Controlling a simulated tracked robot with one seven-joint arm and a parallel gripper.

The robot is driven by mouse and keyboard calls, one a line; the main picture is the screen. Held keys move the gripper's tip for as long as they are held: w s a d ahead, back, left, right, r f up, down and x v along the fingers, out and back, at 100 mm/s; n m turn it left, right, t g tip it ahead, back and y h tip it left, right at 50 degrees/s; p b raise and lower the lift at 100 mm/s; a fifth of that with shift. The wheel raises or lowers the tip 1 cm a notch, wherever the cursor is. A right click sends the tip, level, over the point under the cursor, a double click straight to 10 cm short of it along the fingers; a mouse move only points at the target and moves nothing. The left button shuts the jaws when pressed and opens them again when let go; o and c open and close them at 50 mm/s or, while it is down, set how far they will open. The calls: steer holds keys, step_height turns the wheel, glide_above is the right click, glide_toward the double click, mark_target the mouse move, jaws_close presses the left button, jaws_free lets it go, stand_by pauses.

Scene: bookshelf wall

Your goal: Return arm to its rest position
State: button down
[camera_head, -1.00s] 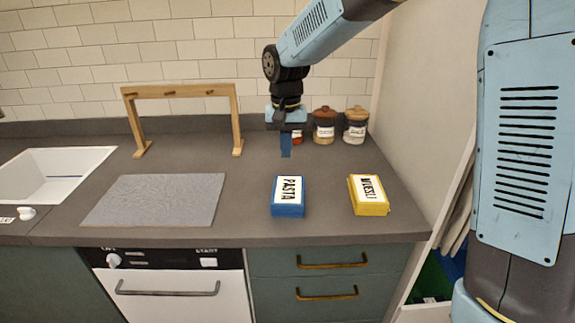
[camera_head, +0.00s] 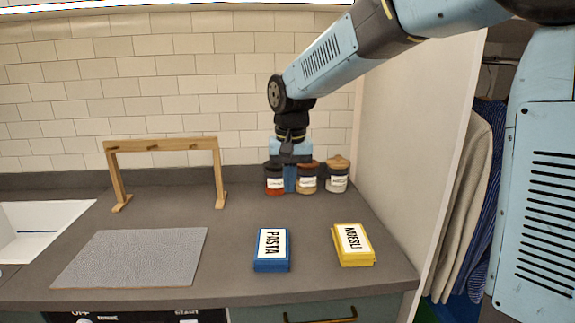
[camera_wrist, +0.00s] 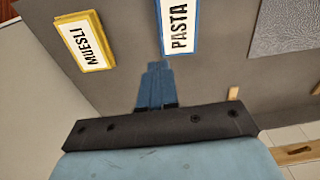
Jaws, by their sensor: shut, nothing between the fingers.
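My gripper (camera_head: 290,184) hangs pointing down above the back of the counter, in front of the row of jars in the head view. Its blue fingers are together with nothing between them; they also show in the wrist view (camera_wrist: 155,85). A blue PASTA box (camera_head: 271,250) lies flat on the counter, nearer the front than the gripper; it also shows in the wrist view (camera_wrist: 179,25). A yellow MUESLI box (camera_head: 353,245) lies to its right and also shows in the wrist view (camera_wrist: 88,42). The gripper is apart from both boxes.
Three lidded jars (camera_head: 306,178) stand at the back right, partly behind my gripper. A wooden rack (camera_head: 162,146) stands at the back left. A grey mat (camera_head: 130,258) lies in front of it, beside a white sink (camera_head: 40,225). A pale side panel (camera_head: 405,150) bounds the counter's right.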

steer(key=s+d+r+t, duration=0.1)
steer(key=s+d+r, duration=0.25)
steer(key=d, duration=0.35)
steer(key=s+d+r+t, duration=0.1)
steer(key=s+d+r, duration=0.1)
steer(key=s+d, duration=0.4)
steer(key=s+d+f+m+t, duration=0.1)
steer(key=s+d+t, duration=0.1)
steer(key=s+d, duration=0.9)
steer(key=shift+s+d+f+t, duration=0.15)
steer(key=shift+d+f+t, duration=0.15)
steer(key=shift+f+t, duration=0.1)
